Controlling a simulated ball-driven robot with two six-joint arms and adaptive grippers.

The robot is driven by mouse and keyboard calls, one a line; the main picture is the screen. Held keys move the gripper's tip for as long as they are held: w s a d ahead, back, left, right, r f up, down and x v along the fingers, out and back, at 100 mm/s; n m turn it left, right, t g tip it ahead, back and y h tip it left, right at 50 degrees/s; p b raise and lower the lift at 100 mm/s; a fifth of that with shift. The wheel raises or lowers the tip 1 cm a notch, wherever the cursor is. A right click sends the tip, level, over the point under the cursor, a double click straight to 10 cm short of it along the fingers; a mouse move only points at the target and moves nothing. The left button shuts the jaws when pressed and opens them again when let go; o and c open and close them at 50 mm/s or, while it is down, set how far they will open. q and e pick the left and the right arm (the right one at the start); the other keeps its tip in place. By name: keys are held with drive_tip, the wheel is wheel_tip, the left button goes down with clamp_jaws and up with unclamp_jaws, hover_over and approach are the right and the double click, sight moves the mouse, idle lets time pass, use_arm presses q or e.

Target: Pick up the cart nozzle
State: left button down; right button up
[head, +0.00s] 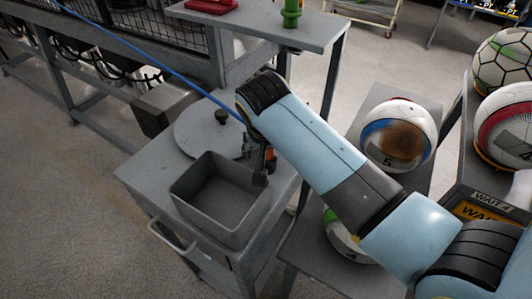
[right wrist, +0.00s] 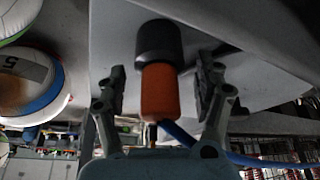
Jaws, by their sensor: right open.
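The cart nozzle (right wrist: 159,92) has an orange body and a black end, and a blue hose runs from its orange end in the right wrist view. My right gripper (right wrist: 161,95) is open, with one finger on each side of the orange body and visible gaps between. In the head view a bit of the nozzle's orange (head: 270,158) shows beside the grey bin, under my right arm. There, my right gripper is mostly hidden by its own arm. My left gripper is not in view.
The grey cart (head: 140,176) carries an open, empty bin (head: 202,213) and a round plate (head: 190,130) with a dark knob. The blue hose (head: 165,68) stretches from the upper left. Several balls, one marked 5 (head: 398,135), sit on grey stands at the right.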

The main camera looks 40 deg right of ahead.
drive_tip(key=shift+s+a+r, duration=0.15)
drive_tip(key=shift+a, duration=0.05)
drive_tip(key=shift+c, duration=0.4)
clamp_jaws()
